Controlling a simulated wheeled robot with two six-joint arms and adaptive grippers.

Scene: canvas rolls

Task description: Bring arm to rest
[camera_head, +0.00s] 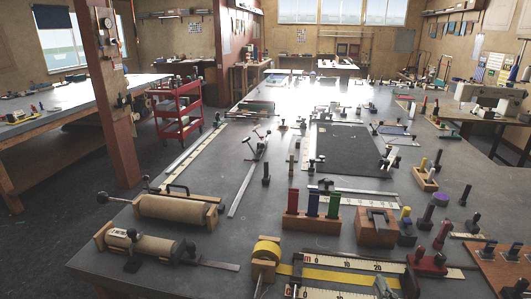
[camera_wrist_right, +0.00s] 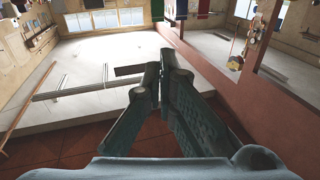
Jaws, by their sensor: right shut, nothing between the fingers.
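My right gripper (camera_wrist_right: 160,66) shows large in the right wrist view, its two dark green fingers brought together at the tips. Nothing is held between them. In the head view I cannot make it out clearly among the items at the lower edge. My left gripper is not seen in either view. Two canvas rolls lie at the near left of the workbench in the head view: the farther roll (camera_head: 172,208) and the nearer roll (camera_head: 143,246), each with wooden end pieces.
The grey workbench (camera_head: 240,225) carries a dark mat (camera_head: 347,152), a wooden block with coloured handles (camera_head: 311,222) and a yellow tape roll (camera_head: 267,250). The near right is crowded with small tools. A red post (camera_head: 113,110) and red cart (camera_head: 178,115) stand left.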

